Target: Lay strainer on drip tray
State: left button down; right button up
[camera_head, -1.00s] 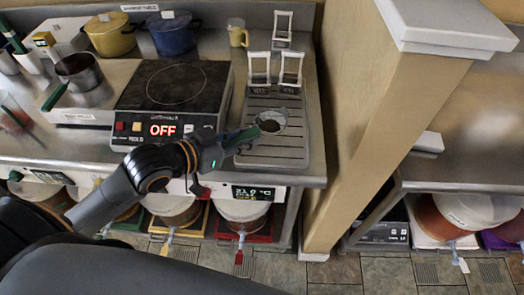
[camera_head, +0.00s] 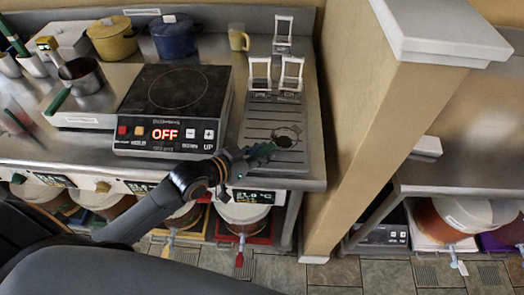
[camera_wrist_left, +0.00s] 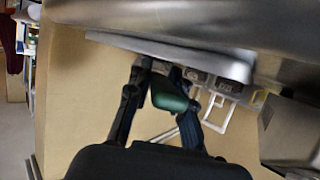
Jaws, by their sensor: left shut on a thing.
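My left gripper (camera_head: 258,156) is over the front part of the grey slatted drip tray (camera_head: 258,118), on the counter's right end. It is shut on the green handle of the strainer (camera_head: 286,140), whose round bowl shows just right of the fingers over the tray's front right part. I cannot tell whether the bowl touches the tray. In the left wrist view, the green handle (camera_wrist_left: 169,96) sits between the two dark fingers, and the bowl is hidden. My right gripper is not in view.
White-framed stands (camera_head: 291,72) stand at the tray's back. An induction hob (camera_head: 175,95) reading OFF is to the left, with a saucepan (camera_head: 82,76) beyond it. A beige pillar (camera_head: 385,110) rises right of the counter. A yellow mug (camera_head: 238,38) stands behind.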

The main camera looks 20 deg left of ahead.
pick_arm(q)
jog(key=shift+f, duration=0.15)
jog(key=c, duration=1.2)
grip_release()
jog(key=shift+r, duration=0.2)
jog(key=shift+s+a, duration=0.2)
jog(key=shift+s, duration=0.1)
jog(key=b+v, duration=0.1)
jog(key=v, duration=0.9)
jog(key=shift+s+a+r, duration=0.3)
jog(key=shift+s+r, duration=0.05)
jog(key=shift+s, duration=0.15)
